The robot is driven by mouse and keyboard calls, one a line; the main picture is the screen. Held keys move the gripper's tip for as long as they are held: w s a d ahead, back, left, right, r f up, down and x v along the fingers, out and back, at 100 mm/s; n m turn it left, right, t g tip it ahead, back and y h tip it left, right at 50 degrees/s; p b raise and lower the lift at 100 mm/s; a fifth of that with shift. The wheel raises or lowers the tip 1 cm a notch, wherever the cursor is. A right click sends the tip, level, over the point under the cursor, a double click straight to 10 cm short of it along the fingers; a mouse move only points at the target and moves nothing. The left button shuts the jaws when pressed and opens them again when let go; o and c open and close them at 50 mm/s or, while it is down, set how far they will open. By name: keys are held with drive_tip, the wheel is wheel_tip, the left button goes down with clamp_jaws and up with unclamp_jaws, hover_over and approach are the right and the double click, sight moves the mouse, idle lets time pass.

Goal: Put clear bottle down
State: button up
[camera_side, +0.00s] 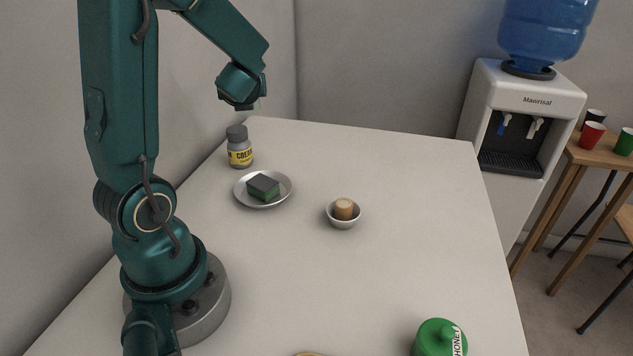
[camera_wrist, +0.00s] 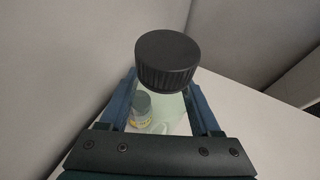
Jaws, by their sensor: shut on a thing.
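The clear bottle (camera_wrist: 167,62) shows in the wrist view as a wide black ribbed cap over a see-through, faintly green body. My gripper (camera_wrist: 161,98) is shut on the body, one blue finger on each side below the cap. In the side view my gripper (camera_side: 245,98) is at the far left end of the counter (camera_side: 400,180), in the air above its back edge. The bottle is mostly hidden there behind the gripper. Its base cannot be seen in either view.
A grey-lidded jar with a yellow label (camera_side: 239,148) stands below my gripper. Near it are a plate (camera_side: 285,197) with a dark green sponge (camera_side: 263,187) and a bowl (camera_side: 343,221) with a cork-like piece. A green honey container (camera_side: 438,338) stands front right.

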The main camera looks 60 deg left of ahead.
drive_tip(key=s+f+n+g, duration=0.4)
drive_tip(key=s+n+g, duration=0.6)
drive_tip(key=g, duration=0.2)
drive_tip(key=s+d+f+n+g+h, duration=0.5)
drive_tip(key=s+d+n+g+h, duration=0.1)
drive_tip(key=d+n+h, duration=0.45)
drive_tip(key=w+d+n+t+h, duration=0.2)
drive_tip(key=w+d+n+h, duration=0.1)
drive_tip(key=d+n+h, duration=0.8)
drive_tip(key=w+d+r+n+t+h, duration=0.4)
drive_tip(key=w+d+r+n+t, duration=0.2)
drive_tip(key=w+d+r+t, duration=0.4)
drive_tip(key=d+f, duration=0.4)
drive_tip(key=d+f+g, duration=0.1)
drive_tip(key=d+f, duration=0.3)
drive_tip(key=d+f+g, duration=0.1)
drive_tip(key=d+f, duration=0.3)
drive_tip(key=f, duration=0.1)
drive_tip(key=shift+s, duration=0.3)
drive_tip(key=shift+d+f, duration=0.1)
drive_tip(key=shift+f, duration=1.9)
